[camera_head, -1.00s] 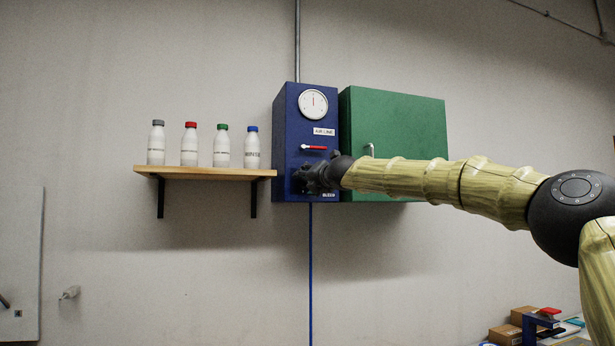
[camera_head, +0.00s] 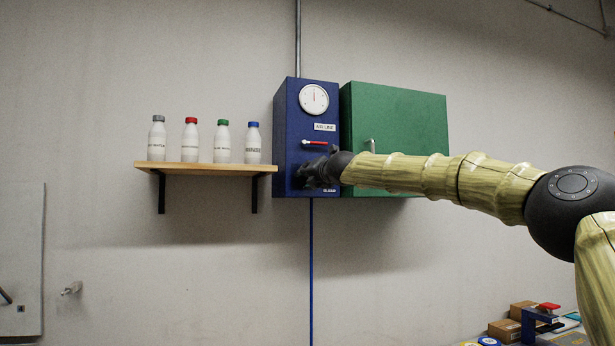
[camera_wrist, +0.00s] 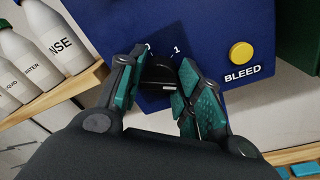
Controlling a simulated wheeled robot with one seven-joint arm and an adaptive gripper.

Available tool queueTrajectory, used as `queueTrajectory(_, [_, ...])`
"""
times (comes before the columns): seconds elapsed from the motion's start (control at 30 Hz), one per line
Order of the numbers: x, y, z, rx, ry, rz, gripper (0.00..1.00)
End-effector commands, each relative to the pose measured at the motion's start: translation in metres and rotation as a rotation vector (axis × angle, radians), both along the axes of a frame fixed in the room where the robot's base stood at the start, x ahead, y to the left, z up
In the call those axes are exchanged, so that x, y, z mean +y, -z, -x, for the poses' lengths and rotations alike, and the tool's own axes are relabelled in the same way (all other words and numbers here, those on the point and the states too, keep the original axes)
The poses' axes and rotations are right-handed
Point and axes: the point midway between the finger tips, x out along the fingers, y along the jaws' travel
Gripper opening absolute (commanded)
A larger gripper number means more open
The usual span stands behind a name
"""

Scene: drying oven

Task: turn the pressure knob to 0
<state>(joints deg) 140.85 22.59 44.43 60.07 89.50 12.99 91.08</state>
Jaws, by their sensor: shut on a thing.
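The black pressure knob (camera_wrist: 158,78) is on the front of the blue panel box (camera_head: 288,120), with white marks 0 and 1 above it in the wrist view. My gripper (camera_wrist: 159,73) is shut on the knob, one teal-padded finger on each side. In the head view my gripper (camera_head: 314,173) is at the lower part of the box and hides the knob. A white line shows on the knob's near face. I cannot tell exactly which mark the knob points to.
A yellow BLEED button (camera_wrist: 241,53) is right of the knob. A red-handled lever (camera_head: 315,143) and a round gauge (camera_head: 314,99) are above it. A green cabinet (camera_head: 400,125) adjoins on the right. A wooden shelf (camera_head: 205,168) with several bottles is close on the left.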

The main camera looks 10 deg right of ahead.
Motion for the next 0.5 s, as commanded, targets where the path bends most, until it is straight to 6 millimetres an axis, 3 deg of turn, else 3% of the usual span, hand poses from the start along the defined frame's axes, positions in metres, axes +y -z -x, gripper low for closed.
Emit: queueTrajectory(0.5, [-0.0001, -0.0039, -0.0011, -0.045, 0.001, 0.381, 0.11])
